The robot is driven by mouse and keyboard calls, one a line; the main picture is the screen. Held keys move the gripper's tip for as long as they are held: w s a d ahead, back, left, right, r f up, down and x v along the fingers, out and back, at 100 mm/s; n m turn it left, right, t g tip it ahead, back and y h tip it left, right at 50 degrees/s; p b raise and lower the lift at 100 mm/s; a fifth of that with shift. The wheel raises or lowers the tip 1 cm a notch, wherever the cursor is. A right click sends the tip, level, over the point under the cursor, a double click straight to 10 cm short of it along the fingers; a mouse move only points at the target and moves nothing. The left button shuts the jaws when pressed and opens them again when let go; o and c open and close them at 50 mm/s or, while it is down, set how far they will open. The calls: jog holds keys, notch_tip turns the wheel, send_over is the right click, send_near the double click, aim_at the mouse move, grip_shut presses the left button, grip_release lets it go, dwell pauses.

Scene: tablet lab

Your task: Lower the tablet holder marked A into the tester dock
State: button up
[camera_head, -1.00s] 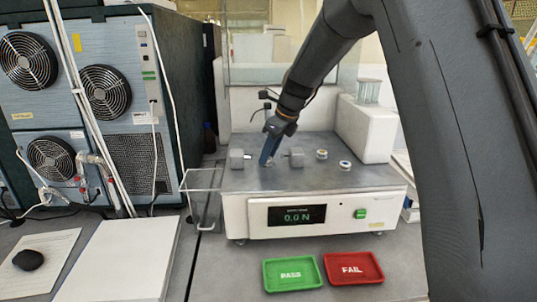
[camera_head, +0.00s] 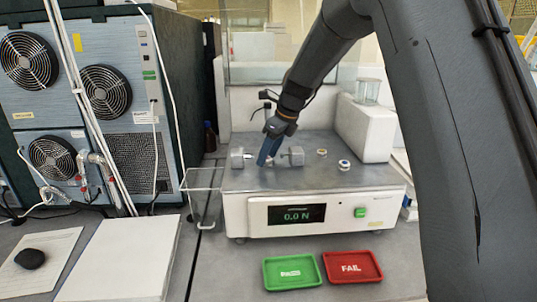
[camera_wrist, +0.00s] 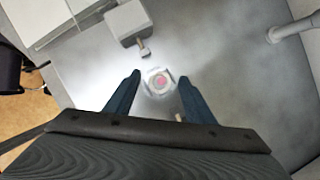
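My gripper (camera_head: 266,161) points down over the grey top of the tester (camera_head: 310,180), between two grey metal jaws (camera_head: 239,158) and (camera_head: 294,156). In the wrist view my gripper's fingers (camera_wrist: 160,76) are spread apart. A small pale round holder with a pink centre (camera_wrist: 160,82) sits between the fingertips, with narrow gaps seen on both sides. No letter is legible on it. I cannot tell how far it sits down in the dock, as the fingers hide most of that spot in the head view.
Two small round holders (camera_head: 322,153) and (camera_head: 344,165) stand right of the jaws. The tester display reads 0.0 N. A green PASS tray (camera_head: 292,273) and a red FAIL tray (camera_head: 352,267) lie in front. A clear guard (camera_head: 203,190) stands at the left.

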jog(key=b+v, duration=0.3)
jog(key=v, duration=0.4)
jog(key=shift+r, duration=0.4)
jog(key=shift+s+d, duration=0.1)
jog(key=shift+s, duration=0.05)
